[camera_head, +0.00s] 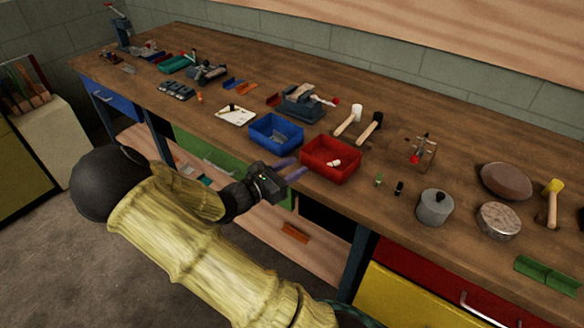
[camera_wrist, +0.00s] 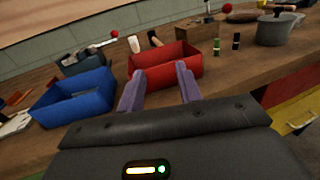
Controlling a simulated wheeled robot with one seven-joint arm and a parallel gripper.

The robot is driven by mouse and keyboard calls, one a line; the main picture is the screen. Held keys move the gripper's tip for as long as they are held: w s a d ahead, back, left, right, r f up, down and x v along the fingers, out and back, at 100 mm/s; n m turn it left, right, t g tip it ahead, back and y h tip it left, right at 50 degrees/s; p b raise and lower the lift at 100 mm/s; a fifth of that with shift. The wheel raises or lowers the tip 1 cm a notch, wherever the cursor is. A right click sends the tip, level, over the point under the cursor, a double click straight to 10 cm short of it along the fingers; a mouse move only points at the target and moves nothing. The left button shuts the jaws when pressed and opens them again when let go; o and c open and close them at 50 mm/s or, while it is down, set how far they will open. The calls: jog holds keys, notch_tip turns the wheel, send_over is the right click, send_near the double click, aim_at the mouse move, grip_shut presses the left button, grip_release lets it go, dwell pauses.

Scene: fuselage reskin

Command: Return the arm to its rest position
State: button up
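My gripper (camera_head: 290,170) is in front of the workbench's front edge, just before the blue bin and the red bin. In the wrist view its two purple fingers (camera_wrist: 160,88) stand apart with nothing between them. My arm, in a yellow sleeve, reaches up from the bottom of the head view and bends at a dark elbow on the left. The red bin (camera_head: 331,171) stands on the bench just right of the fingers, with a small pale item inside.
The wooden workbench (camera_head: 230,85) runs along the wall and carries a vise (camera_head: 300,101), mallets (camera_head: 350,119), a grey pot (camera_head: 434,207) and several other tools. Drawers below include a yellow one (camera_head: 400,298). Open grey floor (camera_head: 60,265) lies at the left.

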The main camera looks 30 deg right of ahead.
jog(key=s+a+f+m+g+y, duration=0.1)
jog(key=s+f+m+g+y, duration=0.4)
jog(key=s, duration=0.3)
jog(key=s+a+f+m+t+y, duration=0.15)
jog(key=s+a+m+y, duration=0.25)
jog(key=a+m+y, duration=0.4)
jog(key=a+r+m+t+y, duration=0.4)
jog(key=a+r+m+y, duration=0.15)
jog(key=a, duration=0.25)
jog(key=w+p+v, duration=0.2)
jog(key=p+v, duration=1)
jog(key=p, duration=0.1)
jog(key=shift+w+a+r+m, duration=0.35)
jog(key=shift+w+r, duration=0.15)
jog(key=shift+r, duration=0.15)
jog(key=shift+h, duration=0.25)
jog(key=shift+d, duration=0.15)
